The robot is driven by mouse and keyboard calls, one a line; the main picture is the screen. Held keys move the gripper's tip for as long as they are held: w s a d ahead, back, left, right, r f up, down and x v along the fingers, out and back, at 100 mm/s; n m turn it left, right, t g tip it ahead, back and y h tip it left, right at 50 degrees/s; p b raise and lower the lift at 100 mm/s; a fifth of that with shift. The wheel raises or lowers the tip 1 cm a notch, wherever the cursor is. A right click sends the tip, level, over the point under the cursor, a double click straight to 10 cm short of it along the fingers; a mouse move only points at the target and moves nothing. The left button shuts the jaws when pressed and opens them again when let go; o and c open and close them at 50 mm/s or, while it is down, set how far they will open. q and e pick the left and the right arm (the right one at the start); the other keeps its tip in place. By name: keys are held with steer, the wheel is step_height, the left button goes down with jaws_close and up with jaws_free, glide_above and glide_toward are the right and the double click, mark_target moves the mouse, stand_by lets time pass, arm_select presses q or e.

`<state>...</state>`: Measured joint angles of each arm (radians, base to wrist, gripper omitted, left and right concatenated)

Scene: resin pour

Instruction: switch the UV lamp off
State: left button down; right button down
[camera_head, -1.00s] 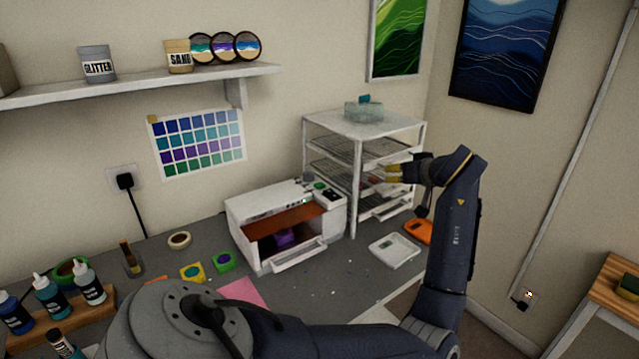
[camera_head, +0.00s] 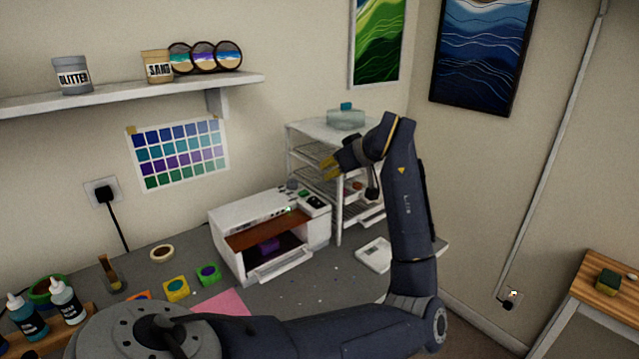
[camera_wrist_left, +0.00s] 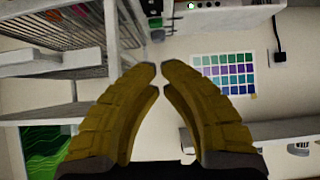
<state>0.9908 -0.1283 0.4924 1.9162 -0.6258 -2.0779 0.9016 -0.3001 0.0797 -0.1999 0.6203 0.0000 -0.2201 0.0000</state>
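The UV lamp (camera_head: 225,228) is a white box with an open front on the grey worktop. A small green light (camera_head: 288,210) glows on its upper front edge, and a purple piece (camera_head: 268,245) lies inside. A green button (camera_head: 304,193) and a dark panel are on its top right. My left gripper (camera_head: 329,167), with yellow fingers, is in the air above and right of these controls, in front of the rack. In the left wrist view its fingertips (camera_wrist_left: 162,68) are together with nothing between them, and part of the lamp (camera_wrist_left: 228,6) shows upside down. My right gripper is not visible.
A white wire-shelf rack (camera_head: 338,230) stands right of the lamp, close to my left gripper. A white tray (camera_head: 373,255) lies in front of it. Small moulds (camera_head: 176,289), tape (camera_head: 162,253) and a pink sheet (camera_head: 222,303) lie left and in front of the lamp.

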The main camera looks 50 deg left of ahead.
arm_select(q)
glide_above(313, 200)
steer(key=f, duration=0.5)
steer(key=shift+s+d+f, duration=0.1)
steer(key=shift+d+f, duration=0.1)
steer(key=shift+f, duration=0.15)
steer(key=shift+a+f, duration=0.2)
steer(key=shift+f, duration=0.85)
steer(key=shift+a+f, duration=0.1)
steer(key=shift+f, duration=0.85)
